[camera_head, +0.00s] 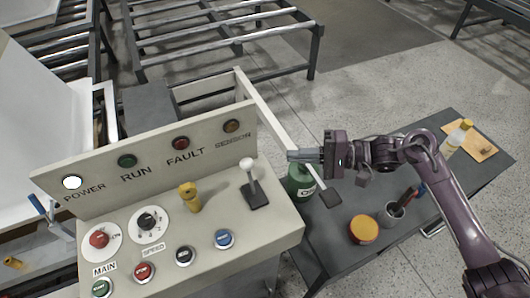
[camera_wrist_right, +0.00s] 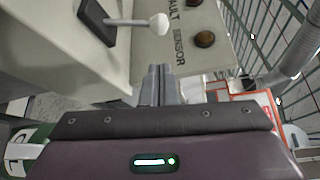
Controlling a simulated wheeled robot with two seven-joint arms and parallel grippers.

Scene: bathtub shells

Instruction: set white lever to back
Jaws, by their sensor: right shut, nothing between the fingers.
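The white lever (camera_head: 251,178) stands on a dark square base at the right end of the control panel (camera_head: 170,255). Its white ball knob is at the top, and the stick tilts slightly toward the back of the panel. In the right wrist view the lever's knob (camera_wrist_right: 158,24) shows at the upper middle, with its stick running left to the dark base. My right gripper (camera_head: 292,155) is shut and empty, to the right of the lever and apart from it, just past the panel's right edge. Its fingers also show in the right wrist view (camera_wrist_right: 158,72). My left gripper is not in view.
A yellow switch (camera_head: 188,197) stands left of the lever, with several buttons in front. The panel's upright back board (camera_head: 145,150) rises behind. A dark table (camera_head: 345,245) at right holds a green bottle (camera_head: 299,182), an orange-lidded jar (camera_head: 364,229) and a dark cup (camera_head: 391,212).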

